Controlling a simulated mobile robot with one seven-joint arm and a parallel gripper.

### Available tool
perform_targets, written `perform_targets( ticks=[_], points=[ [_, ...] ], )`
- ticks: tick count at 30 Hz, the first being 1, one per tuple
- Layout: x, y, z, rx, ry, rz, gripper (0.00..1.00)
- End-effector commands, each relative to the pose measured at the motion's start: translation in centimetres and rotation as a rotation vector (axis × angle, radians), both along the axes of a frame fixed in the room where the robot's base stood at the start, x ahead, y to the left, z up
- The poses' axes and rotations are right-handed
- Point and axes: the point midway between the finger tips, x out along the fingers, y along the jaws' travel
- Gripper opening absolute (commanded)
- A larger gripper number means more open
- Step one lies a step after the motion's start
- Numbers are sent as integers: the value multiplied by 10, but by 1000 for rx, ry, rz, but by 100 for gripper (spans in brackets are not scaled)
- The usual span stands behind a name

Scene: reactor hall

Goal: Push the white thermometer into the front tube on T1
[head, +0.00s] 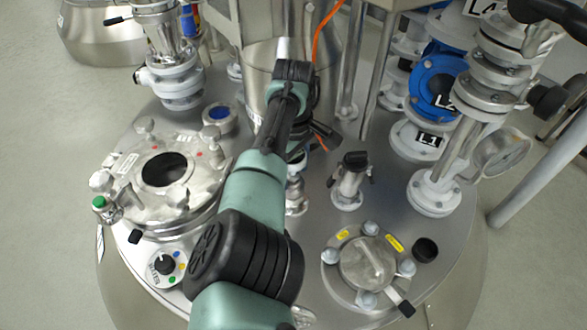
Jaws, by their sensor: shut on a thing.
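My arm reaches up the picture from the bottom edge, over the middle of the steel vessel lid. My gripper (316,136) shows only in part as dark pieces beside the far end of the arm. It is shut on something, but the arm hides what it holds. I cannot make out the white thermometer. A short metal fitting (297,196) stands on the lid just below the gripper, partly behind my arm. I cannot tell whether it is the front tube on T1; no T1 label is legible.
A round manway cover (165,170) with knobs is at left, above a labelled dial (165,265). A black-topped fitting (352,180) stands right of the arm. A bolted sight glass (368,262) is lower right. Blue valves (437,82) and a gauge (500,152) crowd the upper right.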

Motion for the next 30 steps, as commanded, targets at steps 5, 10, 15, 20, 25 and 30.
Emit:
perform_targets(
  ticks=[5,10,15,20,25,30],
  points=[
    [0,0,-2,-1,1,0,6],
    [0,0,-6,-1,-1,0,6],
    [0,0,-7,1,-1,0,83],
    [0,0,-7,0,0,0,100],
    [0,0,-7,0,0,0,100],
    [0,0,5,0,0,0,100]
  ],
)
